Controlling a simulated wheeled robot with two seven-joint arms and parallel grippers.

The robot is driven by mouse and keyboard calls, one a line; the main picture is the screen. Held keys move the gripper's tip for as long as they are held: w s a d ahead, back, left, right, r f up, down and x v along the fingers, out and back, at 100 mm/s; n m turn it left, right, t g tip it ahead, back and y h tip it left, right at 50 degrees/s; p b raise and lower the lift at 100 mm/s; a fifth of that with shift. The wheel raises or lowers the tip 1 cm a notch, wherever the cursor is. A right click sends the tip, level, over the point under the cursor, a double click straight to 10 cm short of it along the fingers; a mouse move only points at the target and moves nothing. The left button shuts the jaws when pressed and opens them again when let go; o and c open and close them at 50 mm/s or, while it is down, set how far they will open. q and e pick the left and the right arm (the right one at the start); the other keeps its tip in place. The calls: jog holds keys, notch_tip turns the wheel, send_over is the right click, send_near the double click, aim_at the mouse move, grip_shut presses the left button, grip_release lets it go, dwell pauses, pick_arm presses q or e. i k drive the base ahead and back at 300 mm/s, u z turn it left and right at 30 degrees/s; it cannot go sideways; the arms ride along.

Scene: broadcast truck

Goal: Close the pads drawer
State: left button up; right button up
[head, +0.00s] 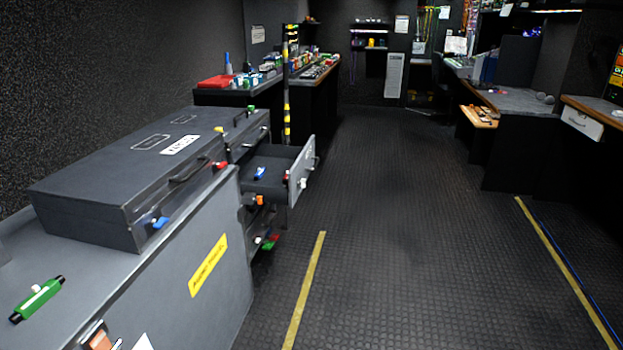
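An open drawer (301,171) sticks out to the right from the dark grey cabinet along the left wall. Its light grey front faces the aisle, and a label and handle on it are too small to read. A small blue item (260,173) lies inside the drawer. I cannot tell from a label whether this is the pads drawer. Neither of my grippers shows in the head view.
A large dark case (95,190) lies on the near cabinet (215,290), with a green device (38,298) beside it. Another open wooden drawer (480,117) is at the far right. The rubber floor (400,220) between the yellow strips is clear.

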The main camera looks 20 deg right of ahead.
aim_at(278, 160)
jog(key=z, duration=0.85)
jog(key=i, duration=1.75)
jog(key=u, duration=0.7)
jog(key=i, duration=0.85)
jog(key=u, duration=0.8)
